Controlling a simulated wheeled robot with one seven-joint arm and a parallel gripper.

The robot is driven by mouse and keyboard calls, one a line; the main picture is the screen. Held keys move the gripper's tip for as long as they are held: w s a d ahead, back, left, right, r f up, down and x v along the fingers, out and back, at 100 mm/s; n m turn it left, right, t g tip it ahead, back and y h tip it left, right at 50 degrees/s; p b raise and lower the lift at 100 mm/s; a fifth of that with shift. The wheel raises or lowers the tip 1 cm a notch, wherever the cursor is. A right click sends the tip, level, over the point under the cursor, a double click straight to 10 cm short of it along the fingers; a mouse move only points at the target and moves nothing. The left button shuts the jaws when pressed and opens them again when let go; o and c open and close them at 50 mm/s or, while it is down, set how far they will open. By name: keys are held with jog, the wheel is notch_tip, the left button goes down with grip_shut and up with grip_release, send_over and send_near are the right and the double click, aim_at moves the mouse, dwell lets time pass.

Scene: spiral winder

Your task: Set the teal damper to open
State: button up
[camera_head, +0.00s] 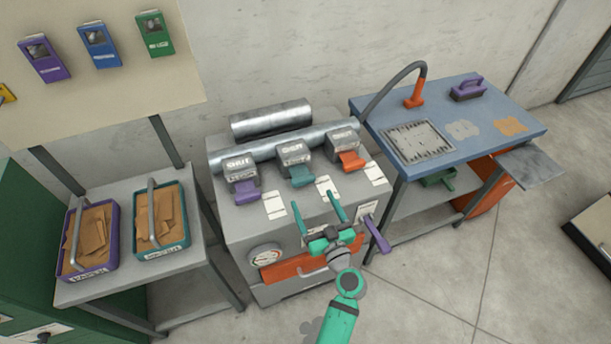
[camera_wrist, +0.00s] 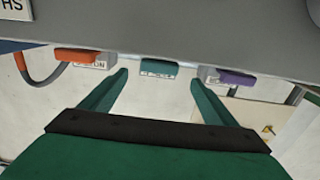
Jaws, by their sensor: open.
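The teal damper (camera_head: 301,175) is the middle of three levers on the grey machine. Its grey housing (camera_head: 295,155) carries a sign that appears to read SHUT, and the lever slopes down from it. In the wrist view the teal damper (camera_wrist: 158,68) lies ahead, between the two finger directions. My gripper (camera_head: 314,201) is open and empty, in front of the teal damper and apart from it. It also shows in the wrist view (camera_wrist: 160,80), fingers spread.
A purple lever (camera_head: 246,192) is left of the teal one and an orange lever (camera_head: 352,161) is right. A purple handle (camera_head: 377,234) juts from the machine's right front. A blue bench (camera_head: 490,120) stands right; a table with two bins (camera_head: 92,238) stands left.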

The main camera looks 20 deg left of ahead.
aim_at(304, 183)
jog(key=x, duration=0.9)
jog(key=shift+w+a, duration=0.25)
jog(key=shift+c, duration=0.3)
